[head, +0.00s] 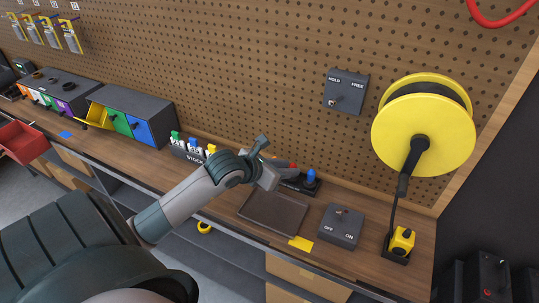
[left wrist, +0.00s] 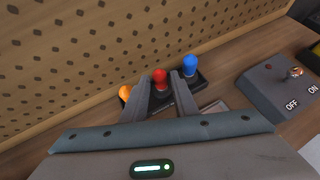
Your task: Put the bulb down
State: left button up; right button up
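The red bulb (left wrist: 160,76) is between the two fingertips of my left gripper (left wrist: 162,84), which look closed against its sides. A blue bulb (left wrist: 190,66) stands in the rack to the right of the red one, and an orange bulb (left wrist: 125,92) shows to the left, partly behind a finger. The foot of the red bulb is hidden, so I cannot tell if it sits in the rack. My right gripper is not in view.
A stock rack (head: 186,154) with green, blue and yellow bulbs stands to the left. A flat dark tray (head: 273,212) lies in front of my gripper. An off/on switch box (head: 340,227) and a yellow reel (head: 422,125) are to the right. The pegboard rises close behind.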

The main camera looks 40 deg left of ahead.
pick_arm(q)
jog(key=b+v, duration=0.1)
jog(key=v, duration=0.7)
jog(key=shift+s+r+b, duration=0.2)
jog(key=shift+s+b, duration=0.1)
jog(key=shift+b, duration=0.1)
